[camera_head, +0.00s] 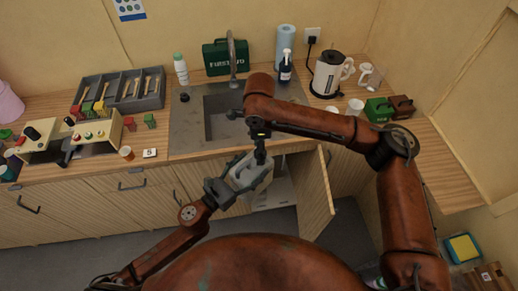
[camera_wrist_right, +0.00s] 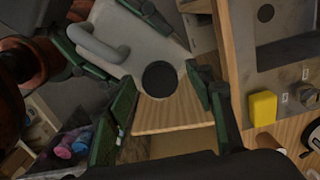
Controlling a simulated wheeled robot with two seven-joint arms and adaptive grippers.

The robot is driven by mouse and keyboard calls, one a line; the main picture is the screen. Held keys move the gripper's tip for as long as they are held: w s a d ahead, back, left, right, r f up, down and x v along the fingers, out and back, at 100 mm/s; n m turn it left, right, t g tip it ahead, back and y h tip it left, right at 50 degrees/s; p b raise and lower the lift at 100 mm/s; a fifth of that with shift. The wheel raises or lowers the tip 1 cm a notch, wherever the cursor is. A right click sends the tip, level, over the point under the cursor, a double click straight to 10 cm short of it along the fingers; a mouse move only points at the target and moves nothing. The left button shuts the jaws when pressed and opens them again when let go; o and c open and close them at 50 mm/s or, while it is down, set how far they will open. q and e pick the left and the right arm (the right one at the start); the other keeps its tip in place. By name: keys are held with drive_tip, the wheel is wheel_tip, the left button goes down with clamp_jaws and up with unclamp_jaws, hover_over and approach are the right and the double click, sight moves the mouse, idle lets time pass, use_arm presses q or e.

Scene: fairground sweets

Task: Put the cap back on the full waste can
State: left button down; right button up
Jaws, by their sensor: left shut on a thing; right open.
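The waste can (camera_head: 255,172) is a pale grey jerrycan with a loop handle, in front of the open cupboard under the sink. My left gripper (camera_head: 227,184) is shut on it. The right wrist view shows the can (camera_wrist_right: 135,55) with its handle and a dark round spot (camera_wrist_right: 160,78) on its top; I cannot tell whether this is the open mouth or a black cap. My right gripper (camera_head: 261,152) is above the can. Its open fingers (camera_wrist_right: 165,105) stand either side of the dark spot. A small black round piece (camera_head: 184,97) lies on the steel left of the basin; it may be the cap.
The cupboard door (camera_head: 314,195) stands open to the right of the can. The sink (camera_head: 190,125) is behind. A soap bottle (camera_head: 285,70), kettle (camera_head: 327,75) and green box (camera_head: 378,109) are on the counter right; a cutlery tray (camera_head: 152,102) and small machines (camera_head: 97,130) are left.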

drive_tip(key=shift+r, duration=2.25)
drive_tip(key=shift+c, duration=0.6)
